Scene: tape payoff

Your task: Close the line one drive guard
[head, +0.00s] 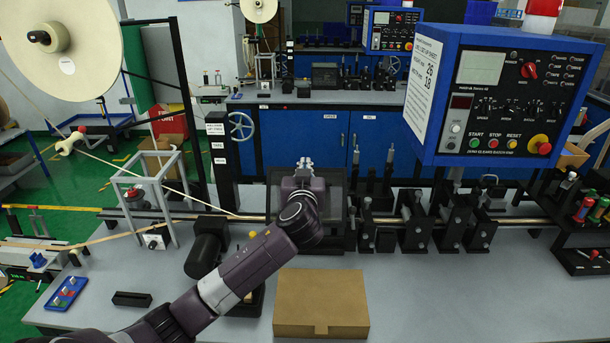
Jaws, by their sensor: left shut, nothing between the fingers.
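The dark framed panel that looks like the line one drive guard (335,184) stands on the near bench, at the middle of the tape line. My left forearm and wrist cover much of its middle and lower part, so its hinge and exact angle cannot be made out. My left gripper (304,163) is shut and empty. It is at the panel's upper edge in the picture, pointing away from me; whether it touches the panel cannot be told. My right gripper is not in view.
A blue control box (490,95) hangs at the right, above black roller stands (415,220). A cardboard box (321,302) lies on the front of the bench. A black motor (207,250) sits left of my arm. A large reel (65,50) is at upper left.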

